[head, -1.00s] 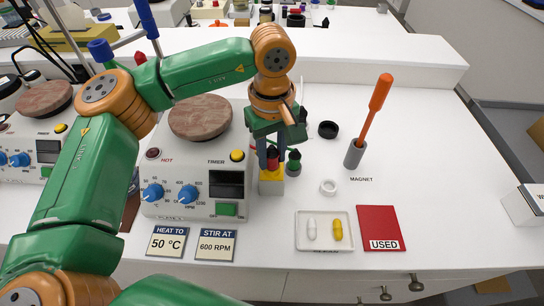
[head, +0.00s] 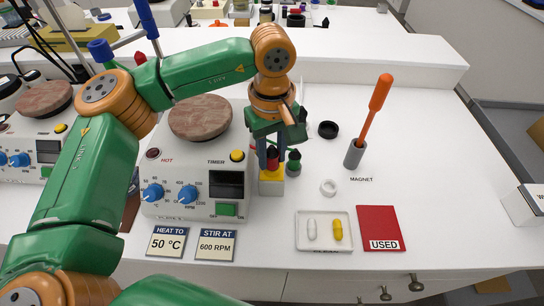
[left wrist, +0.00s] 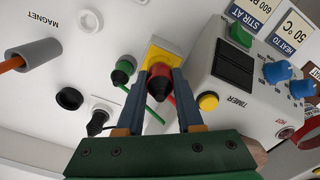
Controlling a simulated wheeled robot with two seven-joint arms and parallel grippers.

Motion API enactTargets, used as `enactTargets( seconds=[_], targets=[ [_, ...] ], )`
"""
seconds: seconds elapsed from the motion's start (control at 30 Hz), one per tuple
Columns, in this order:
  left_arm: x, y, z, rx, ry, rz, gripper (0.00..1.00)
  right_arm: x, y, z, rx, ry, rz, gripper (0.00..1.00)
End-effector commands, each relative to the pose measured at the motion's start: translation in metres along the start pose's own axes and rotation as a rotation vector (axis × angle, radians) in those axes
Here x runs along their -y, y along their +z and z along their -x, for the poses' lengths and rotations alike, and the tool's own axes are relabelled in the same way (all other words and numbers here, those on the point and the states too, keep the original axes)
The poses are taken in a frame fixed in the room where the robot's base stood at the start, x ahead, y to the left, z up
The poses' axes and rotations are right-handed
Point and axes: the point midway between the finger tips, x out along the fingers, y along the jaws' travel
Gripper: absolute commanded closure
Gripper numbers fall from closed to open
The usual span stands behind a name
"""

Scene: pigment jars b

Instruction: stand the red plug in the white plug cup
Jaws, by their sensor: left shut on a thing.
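The red plug (head: 273,159) is dark at its upper end in the left wrist view (left wrist: 160,88). My left gripper (head: 272,153) points down, its fingers closed on the red plug from both sides. The plug is right at the yellow top of a small pale block (head: 271,187); I cannot tell whether it is still seated there or just above. The white plug cup (head: 328,187), a small white ring-like cup, stands on the bench to the right of the block and looks empty. It also shows in the left wrist view (left wrist: 89,21). My right gripper is not in view.
A hotplate (head: 200,150) stands close left of the block, and a green plug (head: 293,163) close right. A black cup (head: 328,130) and a grey holder with an orange rod (head: 355,154) stand farther right. A white tray (head: 324,243) and red mat (head: 380,229) lie in front.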

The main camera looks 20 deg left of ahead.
Motion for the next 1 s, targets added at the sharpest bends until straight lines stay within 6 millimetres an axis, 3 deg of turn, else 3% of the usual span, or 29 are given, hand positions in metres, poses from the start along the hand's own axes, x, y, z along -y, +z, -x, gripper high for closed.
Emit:
enactTargets(
  seconds=[0.87, 1.0],
  targets=[
    [0.000, 0.000, 0.018, 0.000, 0.001, 0.000, 1.00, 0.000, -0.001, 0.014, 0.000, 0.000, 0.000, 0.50],
    [0.000, 0.000, 0.028, 0.000, 0.001, 0.000, 1.00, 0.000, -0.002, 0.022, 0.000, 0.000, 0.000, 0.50]
  ],
)
